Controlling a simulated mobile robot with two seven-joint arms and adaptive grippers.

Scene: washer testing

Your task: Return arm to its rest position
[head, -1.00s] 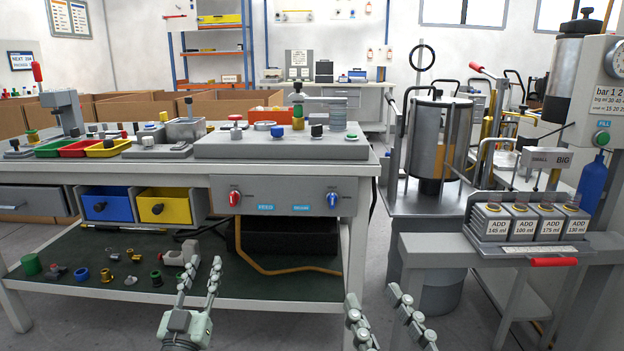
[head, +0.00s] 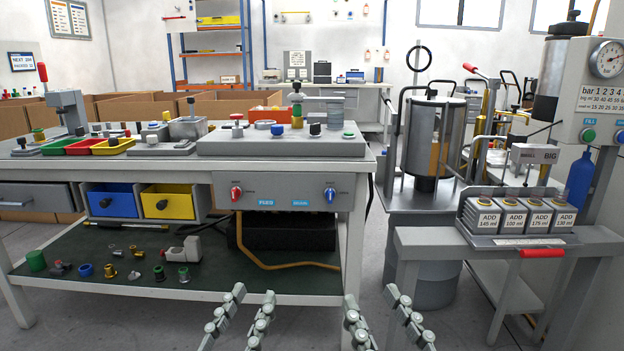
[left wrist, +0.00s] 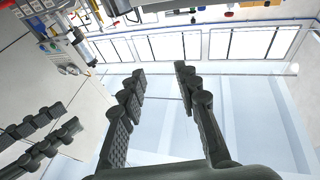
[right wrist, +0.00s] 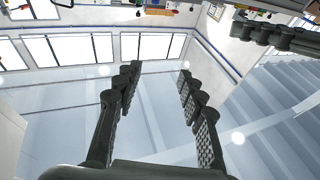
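My left gripper (head: 254,296) is low in the head view, in front of the workbench's lower shelf. Its fingers are apart with nothing between them. In the left wrist view my left gripper (left wrist: 158,85) also shows spread, empty fingers. My right gripper (head: 370,298) is low in the head view, just right of the left one, with its fingers apart and empty. In the right wrist view my right gripper (right wrist: 157,75) is open too. Both grippers point upward and appear clear of the furniture. The arms behind them are mostly out of view.
A workbench (head: 180,172) with a test panel, drawers and a lower shelf of small parts stands ahead and left. A metal cylinder machine (head: 432,140) stands at centre right. A side table (head: 420,240) with ADD canisters (head: 500,219) is at right.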

